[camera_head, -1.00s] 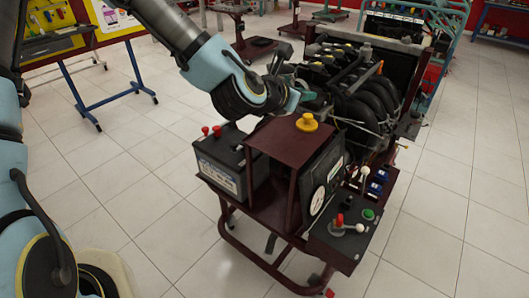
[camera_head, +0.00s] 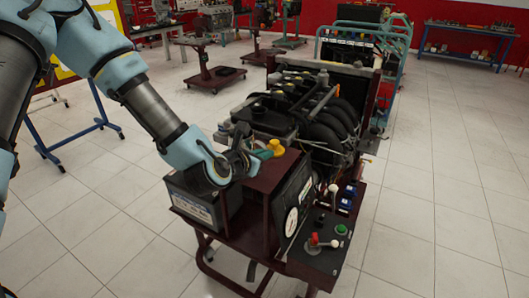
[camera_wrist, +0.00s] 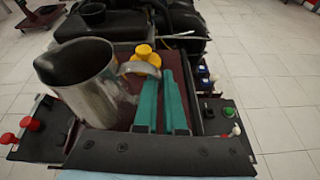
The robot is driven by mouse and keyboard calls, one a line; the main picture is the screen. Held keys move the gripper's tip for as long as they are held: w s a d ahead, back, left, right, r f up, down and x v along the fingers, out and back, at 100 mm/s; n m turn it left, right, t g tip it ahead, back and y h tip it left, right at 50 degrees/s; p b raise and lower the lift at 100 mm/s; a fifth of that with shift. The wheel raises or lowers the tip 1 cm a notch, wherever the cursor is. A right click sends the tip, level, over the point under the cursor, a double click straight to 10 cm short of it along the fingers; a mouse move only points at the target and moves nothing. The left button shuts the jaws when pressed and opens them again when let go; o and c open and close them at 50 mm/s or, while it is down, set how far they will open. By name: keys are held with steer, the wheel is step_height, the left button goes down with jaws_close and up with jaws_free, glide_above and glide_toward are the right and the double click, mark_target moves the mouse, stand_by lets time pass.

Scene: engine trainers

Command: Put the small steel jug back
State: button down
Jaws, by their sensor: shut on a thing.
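The small steel jug (camera_wrist: 88,85) fills the left of the wrist view, open mouth up and slightly tilted in the picture. Its curved handle reaches right to the teal fingers of my gripper (camera_wrist: 162,100), which is shut on the handle. In the head view my gripper (camera_head: 262,153) is over the dark red engine trainer, just left of the yellow knob (camera_head: 276,147). The jug is hard to make out there behind my wrist. I cannot tell whether its base touches the stand.
The battery (camera_head: 196,203) with red terminals is on the trainer's left side. A gauge and a control panel (camera_head: 318,248) with levers stand at the right. The engine (camera_head: 300,110) with black hoses lies behind. Tiled floor is free to the right.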

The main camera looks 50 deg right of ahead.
steer(key=shift+f, duration=0.15)
steer(key=shift+f, duration=0.15)
steer(key=c, duration=1)
jaws_free()
